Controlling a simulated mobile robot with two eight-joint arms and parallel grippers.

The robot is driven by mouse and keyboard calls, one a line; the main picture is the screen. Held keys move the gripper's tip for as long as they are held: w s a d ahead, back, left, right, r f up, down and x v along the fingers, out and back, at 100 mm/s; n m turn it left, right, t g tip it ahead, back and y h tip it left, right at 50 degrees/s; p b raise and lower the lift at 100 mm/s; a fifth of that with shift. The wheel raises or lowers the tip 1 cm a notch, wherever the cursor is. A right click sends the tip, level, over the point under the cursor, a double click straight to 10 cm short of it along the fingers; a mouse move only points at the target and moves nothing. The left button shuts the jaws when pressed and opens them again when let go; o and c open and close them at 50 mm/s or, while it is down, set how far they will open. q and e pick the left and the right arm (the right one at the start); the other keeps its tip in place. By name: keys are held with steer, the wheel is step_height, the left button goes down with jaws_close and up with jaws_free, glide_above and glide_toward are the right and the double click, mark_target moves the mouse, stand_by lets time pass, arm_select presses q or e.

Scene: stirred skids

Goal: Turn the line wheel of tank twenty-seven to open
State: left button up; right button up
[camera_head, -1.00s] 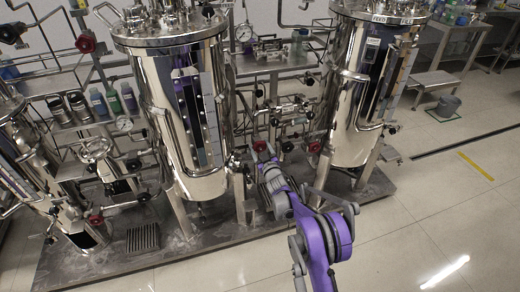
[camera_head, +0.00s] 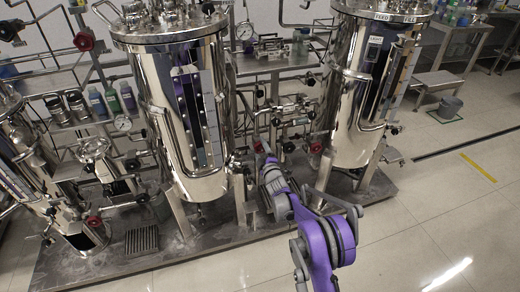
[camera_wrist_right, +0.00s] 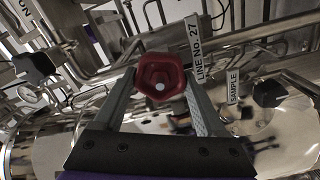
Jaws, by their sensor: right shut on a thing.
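A red hand wheel (camera_wrist_right: 162,78) sits between the two fingers of my right gripper (camera_wrist_right: 160,88) in the right wrist view. The fingers are shut on its rim from both sides. A white tag reading "LINE No. 27" (camera_wrist_right: 195,52) stands just right of the wheel, and a "SAMPLE" tag (camera_wrist_right: 234,87) is lower right. In the head view my right gripper (camera_head: 263,152) reaches the red wheel on the piping between two steel tanks; the wheel is small there and partly covered. How far the wheel is turned cannot be told. My left gripper is not in view.
A large steel tank (camera_head: 160,95) stands left of my right arm and another (camera_head: 352,140) stands right of it. Other red wheels (camera_head: 316,147) sit close by on the pipes. The skid base (camera_head: 235,237) lies below.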

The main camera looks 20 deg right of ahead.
steer(key=shift+n, duration=0.6)
steer(key=o, duration=1.3)
steer(key=shift+s, duration=0.1)
steer(key=s, duration=0.5)
steer(key=s+p, duration=0.1)
steer(key=s, duration=0.4)
steer(key=shift+s+d, duration=0.2)
steer(key=shift+s, duration=0.1)
